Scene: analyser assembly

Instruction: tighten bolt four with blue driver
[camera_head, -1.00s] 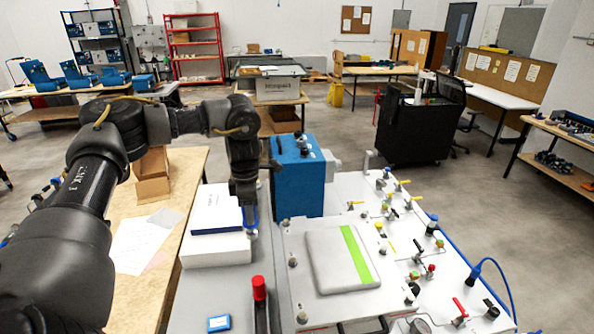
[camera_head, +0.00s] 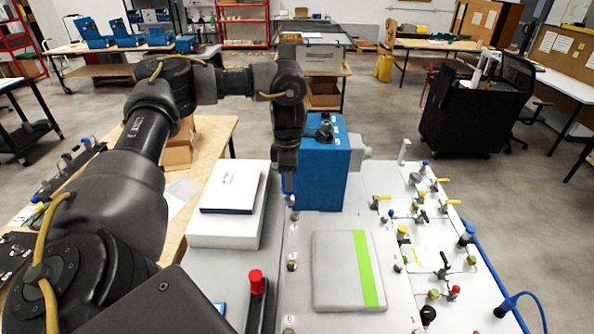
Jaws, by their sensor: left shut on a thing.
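My left gripper (camera_head: 289,174) comes down from the dark arm and is shut on the blue driver (camera_head: 290,186), which is held upright with its tip downward. The tip is over the far left edge of the white panel, in front of the blue box. A small metal fitting (camera_head: 294,214) shows at the tip, and I cannot tell whether the two touch. Other bolt heads (camera_head: 292,264) stand along the panel's left edge nearer to me. No visible label shows which is bolt four. My right gripper is not in view.
A blue box (camera_head: 324,180) stands just behind the driver. A white box with a booklet (camera_head: 228,190) lies to its left. Valves with coloured handles crowd the right. A red-topped post (camera_head: 256,285) stands nearer.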

